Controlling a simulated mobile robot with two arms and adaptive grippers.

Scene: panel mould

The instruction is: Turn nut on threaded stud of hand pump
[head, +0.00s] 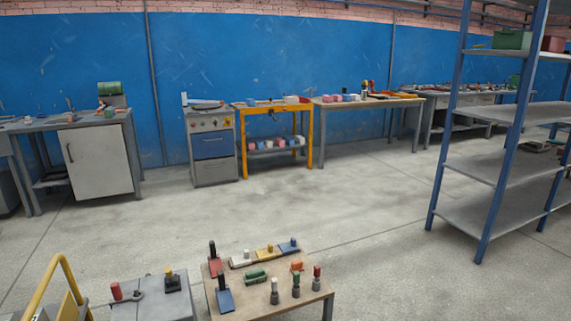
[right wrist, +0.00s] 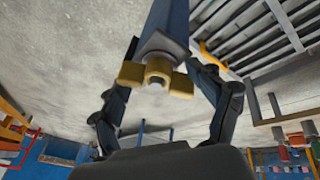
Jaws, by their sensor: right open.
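My right gripper (right wrist: 165,105) is open in the right wrist view, with its two dark fingers spread apart. Between and beyond the fingers is a blue bar (right wrist: 165,18) ending in a grey block (right wrist: 160,45) with dull yellow pieces (right wrist: 157,72). I cannot tell whether this is part of the pump, or whether a finger touches it. In the head view I cannot single out the hand pump, its stud or nut. A low wooden table (head: 262,305) carries several small tools and fittings. My left gripper is not in view.
A grey box (head: 150,312) left of the low table carries a red-ended lever (head: 117,291) and a black block with a yellow top (head: 171,282). A blue-post shelf rack (head: 495,170) stands right. Workbenches line the blue wall. The middle floor is clear.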

